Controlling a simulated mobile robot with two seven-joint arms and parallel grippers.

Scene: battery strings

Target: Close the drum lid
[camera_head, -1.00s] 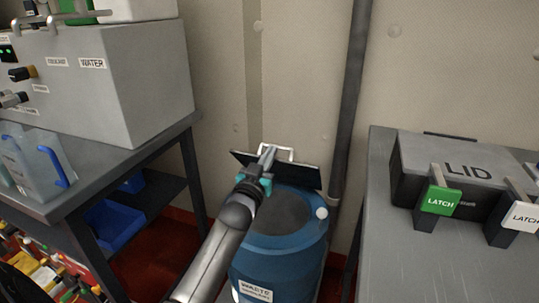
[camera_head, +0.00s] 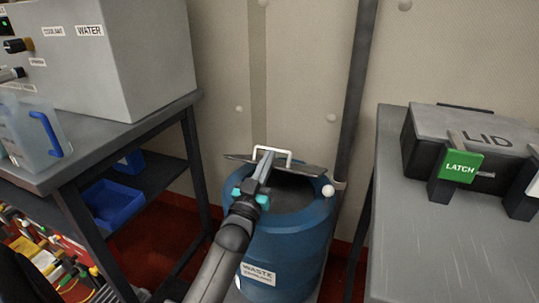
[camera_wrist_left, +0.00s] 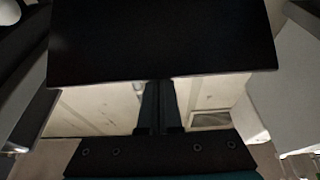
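The blue waste drum (camera_head: 288,247) stands on the floor by the wall, its dark top partly uncovered. The drum lid (camera_head: 300,168) is a thin dark plate with a pale handle (camera_head: 288,152). It is raised and tilted at the back of the drum, seen nearly edge-on. My left gripper (camera_head: 264,160) reaches over the drum to the lid beside the handle. In the left wrist view the dark lid (camera_wrist_left: 160,40) hides the fingertips; the fingers (camera_wrist_left: 160,108) look close together, with nothing visible between them. Handle contact is unclear. My right gripper is out of view.
A dark vertical pipe (camera_head: 357,110) runs up the wall behind the drum. A bench with a grey machine (camera_head: 140,70) and a jug (camera_head: 32,132) stands left. A table (camera_head: 440,245) with a latched box (camera_head: 462,130) stands right.

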